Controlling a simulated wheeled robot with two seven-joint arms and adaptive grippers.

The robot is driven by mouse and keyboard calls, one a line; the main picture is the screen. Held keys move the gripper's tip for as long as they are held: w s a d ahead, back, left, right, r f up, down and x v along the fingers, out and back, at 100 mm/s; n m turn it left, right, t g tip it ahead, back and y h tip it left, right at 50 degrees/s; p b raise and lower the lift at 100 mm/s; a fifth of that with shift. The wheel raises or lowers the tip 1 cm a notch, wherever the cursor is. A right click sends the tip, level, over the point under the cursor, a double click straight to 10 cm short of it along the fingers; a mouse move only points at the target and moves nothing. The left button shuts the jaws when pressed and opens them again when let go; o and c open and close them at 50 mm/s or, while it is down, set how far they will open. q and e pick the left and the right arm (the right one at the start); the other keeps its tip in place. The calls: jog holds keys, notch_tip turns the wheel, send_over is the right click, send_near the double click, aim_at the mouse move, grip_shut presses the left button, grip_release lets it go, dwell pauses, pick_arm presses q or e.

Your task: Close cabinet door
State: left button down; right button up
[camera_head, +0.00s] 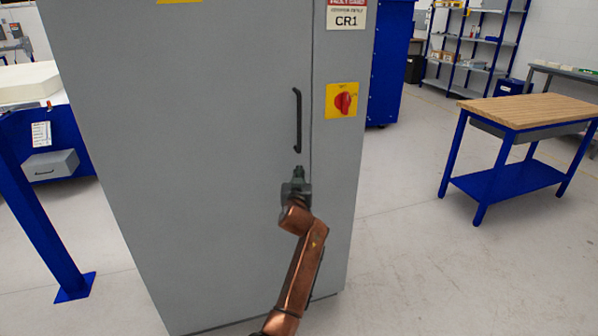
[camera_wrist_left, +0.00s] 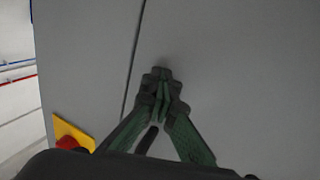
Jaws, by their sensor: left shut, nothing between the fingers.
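The grey cabinet door (camera_head: 200,130) fills the middle of the head view and looks about flush with its frame at the seam. A black bar handle (camera_head: 298,120) stands upright near the door's right edge. My left gripper (camera_head: 299,172) is shut and empty, just below the handle's lower end and in front of the door. In the left wrist view its fingertips (camera_wrist_left: 162,75) meet in front of the grey door, beside the dark seam; whether they touch it I cannot tell. A dark bar, probably the handle, shows between the fingers there. My right gripper is not in view.
A red rotary switch (camera_head: 343,103) on a yellow plate is right of the seam. A wood-topped blue table (camera_head: 530,110) stands to the right, with shelves (camera_head: 470,50) behind. The floor between cabinet and table is clear.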

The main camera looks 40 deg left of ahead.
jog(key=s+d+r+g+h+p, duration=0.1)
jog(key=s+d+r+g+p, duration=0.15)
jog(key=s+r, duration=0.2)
pick_arm(q)
jog(key=s+d+p, duration=0.2)
jog(key=s+d, duration=0.5)
jog(key=d, duration=0.4)
jog(key=shift+s+d, duration=0.3)
jog(key=shift+d, duration=0.05)
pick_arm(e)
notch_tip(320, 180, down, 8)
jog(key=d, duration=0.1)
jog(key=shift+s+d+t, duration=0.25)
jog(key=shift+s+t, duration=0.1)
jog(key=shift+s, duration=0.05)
